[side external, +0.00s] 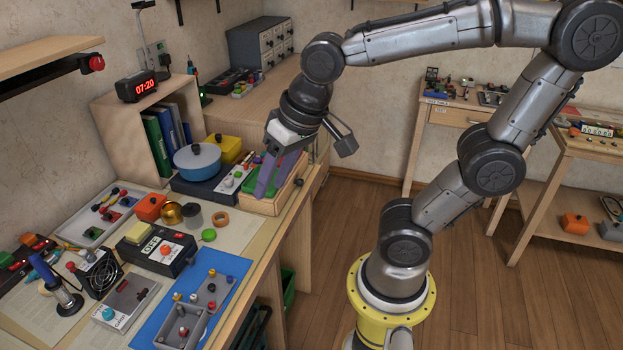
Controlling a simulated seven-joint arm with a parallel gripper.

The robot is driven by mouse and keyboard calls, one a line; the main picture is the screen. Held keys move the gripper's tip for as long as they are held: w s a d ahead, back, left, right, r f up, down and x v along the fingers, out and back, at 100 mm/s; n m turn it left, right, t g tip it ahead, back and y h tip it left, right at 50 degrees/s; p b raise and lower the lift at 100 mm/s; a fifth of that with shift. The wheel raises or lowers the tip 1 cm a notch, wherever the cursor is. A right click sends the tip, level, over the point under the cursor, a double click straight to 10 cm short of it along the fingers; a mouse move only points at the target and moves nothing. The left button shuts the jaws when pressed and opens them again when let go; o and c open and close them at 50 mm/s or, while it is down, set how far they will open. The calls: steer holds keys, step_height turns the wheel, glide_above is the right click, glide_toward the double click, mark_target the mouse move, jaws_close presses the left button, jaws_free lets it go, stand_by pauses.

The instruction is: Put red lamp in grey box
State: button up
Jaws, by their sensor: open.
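A small open grey box (172,337) stands on a blue mat (232,268) at the front of the workbench, with small dark and red parts at it. Beside it on the mat is a flat grey plate with several small coloured caps, one of them red (211,288). I cannot tell for sure which red piece is the red lamp. My gripper (304,160) is open above the back right of the bench. A purple piece (265,177) shows at its left finger over a wooden tray (262,205); I cannot tell whether they touch.
A black box marked OFF (155,248), a small fan (98,273), a blue pot (197,161) and a tray of parts (102,214) crowd the bench. A wooden shelf with a red knob (97,62) juts out at upper left. Open floor lies right of the bench.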

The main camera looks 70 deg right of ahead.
steer(key=s+d+n+t, duration=0.1)
steer(key=s+d+n, duration=0.1)
steer(key=s, duration=0.4)
steer(key=shift+f+n, duration=0.2)
steer(key=shift+n, duration=0.7)
